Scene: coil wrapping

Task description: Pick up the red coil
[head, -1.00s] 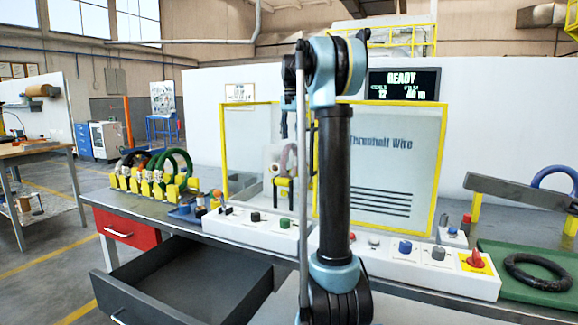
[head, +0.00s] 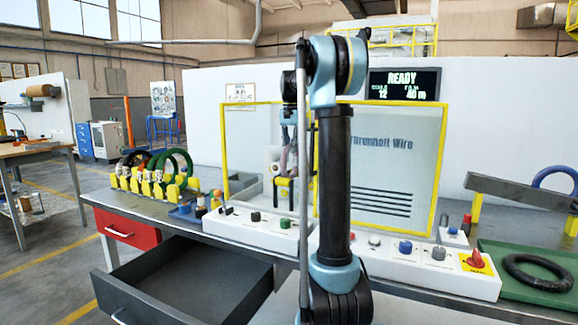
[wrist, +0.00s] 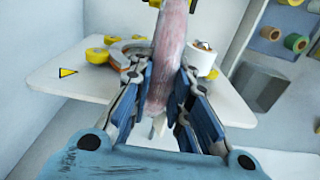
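The red coil (wrist: 166,62), pinkish red, runs upright between the two fingers of my gripper (wrist: 163,88) in the wrist view. The blue finger pads lie close along both its sides; I cannot tell whether they press on it. In the head view my gripper (head: 290,135) is over the coil at the yellow-framed enclosure, left of my black arm link. The coil is small there and largely covered by the gripper.
A white shelf (wrist: 75,75) with yellow parts and a white roll (wrist: 202,58) lies below the gripper. Green and black coils (head: 165,165) stand in a yellow rack at left. A dark coil (head: 538,272) lies on a green tray (head: 505,290) at right.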

